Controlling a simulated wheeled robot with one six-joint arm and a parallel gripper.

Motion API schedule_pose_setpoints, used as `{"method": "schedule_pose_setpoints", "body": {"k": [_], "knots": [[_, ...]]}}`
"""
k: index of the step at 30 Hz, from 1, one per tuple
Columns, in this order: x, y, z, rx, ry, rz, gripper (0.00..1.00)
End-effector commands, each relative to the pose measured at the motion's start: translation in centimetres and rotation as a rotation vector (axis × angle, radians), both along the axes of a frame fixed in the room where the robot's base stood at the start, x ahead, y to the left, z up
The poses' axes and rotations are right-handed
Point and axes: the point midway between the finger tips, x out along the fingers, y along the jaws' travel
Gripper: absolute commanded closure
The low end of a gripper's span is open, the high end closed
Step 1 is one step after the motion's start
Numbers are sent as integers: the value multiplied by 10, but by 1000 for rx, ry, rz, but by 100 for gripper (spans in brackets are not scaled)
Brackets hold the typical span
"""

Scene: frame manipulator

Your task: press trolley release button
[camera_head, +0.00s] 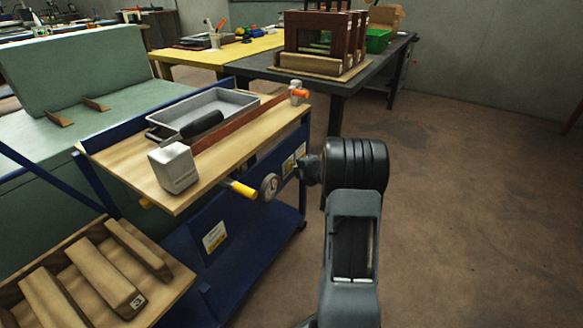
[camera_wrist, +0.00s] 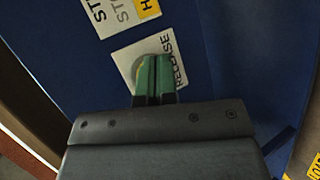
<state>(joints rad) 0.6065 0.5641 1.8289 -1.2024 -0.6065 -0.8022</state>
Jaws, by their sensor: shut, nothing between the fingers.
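The blue trolley (camera_head: 240,240) with a wooden top stands left of my arm in the head view. My gripper (camera_wrist: 155,62) is shut, its green fingertips together, in front of a white label reading RELEASE (camera_wrist: 180,64) on the trolley's blue side panel. A rounded, yellowish edge (camera_wrist: 137,72) shows just left of the fingertips and may be the release button. The fingers hide most of it, and I cannot tell whether they touch it. In the head view my gripper (camera_head: 290,172) is at the trolley's right side, partly hidden by my wrist.
A yellow handle (camera_head: 243,189) and a round dial (camera_head: 269,186) stick out near my gripper. A grey tray (camera_head: 205,108) and a pale block (camera_head: 174,168) sit on the trolley top. A dark table (camera_head: 370,75) with wooden frames stands behind. The floor on the right is clear.

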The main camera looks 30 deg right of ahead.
Motion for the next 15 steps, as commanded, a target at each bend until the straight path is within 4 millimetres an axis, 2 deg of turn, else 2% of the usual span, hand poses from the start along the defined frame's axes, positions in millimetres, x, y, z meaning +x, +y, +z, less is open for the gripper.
{"method": "schedule_pose_setpoints", "body": {"k": [15], "knots": [[6,3,0,0,0,1,100]]}}
